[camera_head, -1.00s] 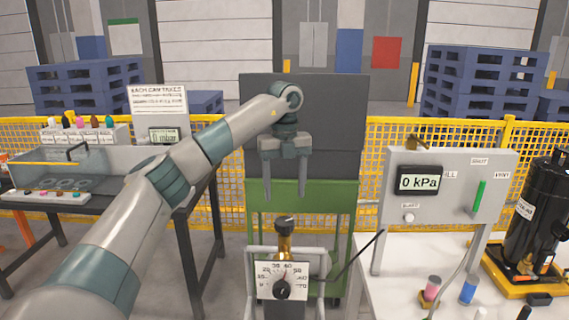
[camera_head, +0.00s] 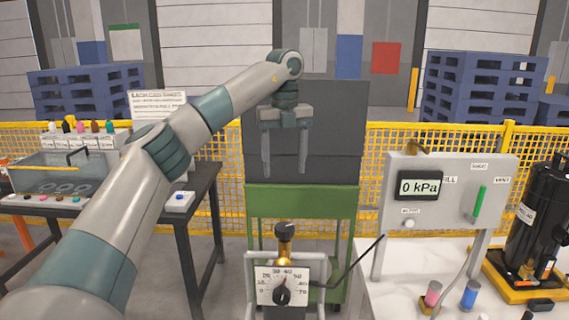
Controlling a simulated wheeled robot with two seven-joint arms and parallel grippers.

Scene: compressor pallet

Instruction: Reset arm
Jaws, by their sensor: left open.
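My left gripper (camera_head: 284,172) hangs in mid-air in the middle of the head view, its two fingers pointing down and apart. It is open, with nothing between the fingers. It shows in front of the dark panel of the green cart (camera_head: 300,203), above the dial unit with its brass fitting (camera_head: 285,255). My left arm reaches in from the lower left and bends down at the wrist. My right gripper is not in view.
A dark table (camera_head: 207,187) with a clear tank stands at the left. At the right, a gauge panel (camera_head: 443,225) reading 0 kPa stands on a white table, with a black compressor (camera_head: 528,222) beside it. Yellow mesh fencing (camera_head: 405,146) runs behind.

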